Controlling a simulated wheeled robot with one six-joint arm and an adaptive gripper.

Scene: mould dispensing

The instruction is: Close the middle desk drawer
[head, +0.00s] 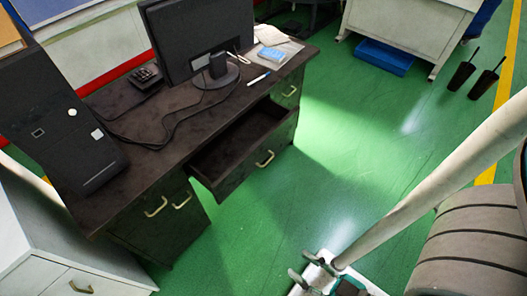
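The middle desk drawer (232,179) is pulled out of the dark brown desk (125,190), toward the open floor. Its dark interior looks empty. The drawer's front stands clearly out from the desk's front edge. I cannot make out my gripper in the head view, so its opening and its distance from the drawer are not shown.
A monitor (195,38), a dark computer case (55,115) and cables stand on the desk. The other desk fronts, with handles at the left (156,207) and right (289,91), look shut. A white cabinet (50,245) stands at lower left. Green floor (330,165) before the drawer is clear.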

